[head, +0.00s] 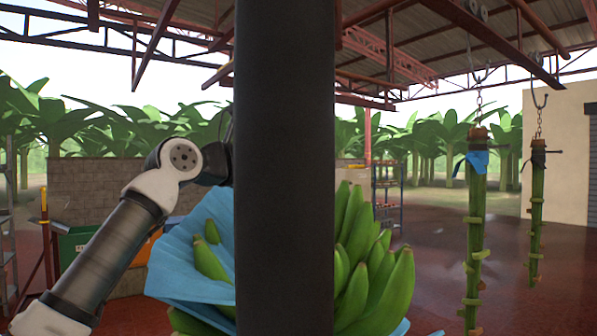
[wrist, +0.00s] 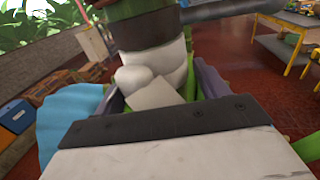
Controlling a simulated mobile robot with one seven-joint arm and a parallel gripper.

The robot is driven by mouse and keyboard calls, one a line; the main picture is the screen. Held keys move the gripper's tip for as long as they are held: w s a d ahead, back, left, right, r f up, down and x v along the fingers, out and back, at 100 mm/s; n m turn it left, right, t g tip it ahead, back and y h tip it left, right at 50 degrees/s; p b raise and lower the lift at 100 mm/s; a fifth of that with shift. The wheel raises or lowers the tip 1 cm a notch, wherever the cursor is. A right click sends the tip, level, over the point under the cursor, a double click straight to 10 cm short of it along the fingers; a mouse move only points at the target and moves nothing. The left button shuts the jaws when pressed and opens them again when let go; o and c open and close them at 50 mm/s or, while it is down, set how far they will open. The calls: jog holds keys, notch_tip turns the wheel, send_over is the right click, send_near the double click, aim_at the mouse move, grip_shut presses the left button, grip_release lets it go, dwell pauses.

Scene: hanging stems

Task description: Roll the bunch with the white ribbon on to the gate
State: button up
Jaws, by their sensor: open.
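In the head view a green banana bunch (head: 377,270) hangs close in front, partly wrapped in blue plastic (head: 190,262). My dark column hides its middle, its stem and my gripper. In the wrist view a thick stem (wrist: 122,8) with a white ribbon (wrist: 150,55) tied around it stands straight ahead, a white knot and tail facing me. My gripper (wrist: 160,88) is open, its fingers on either side of the ribboned part; I cannot tell whether they touch it. Blue plastic also shows at left in the wrist view (wrist: 72,110). I cannot make out the gate.
Two bare cut stems hang from chains and hooks at right, one with a blue ribbon (head: 478,160), one with a dark ribbon (head: 539,152). Pulleys (head: 478,10) sit on the overhead rail. A shelf rack (head: 388,195) stands behind. Red floor (head: 440,262) between is clear.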

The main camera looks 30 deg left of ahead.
jog(key=s, duration=0.3)
jog(key=s+a+b, duration=0.1)
jog(key=s, duration=0.2)
jog(key=s+b, duration=0.1)
jog(key=s, duration=0.2)
jog(key=shift+a, duration=0.4)
jog(key=shift+w+d, duration=0.1)
jog(key=shift+d, duration=0.05)
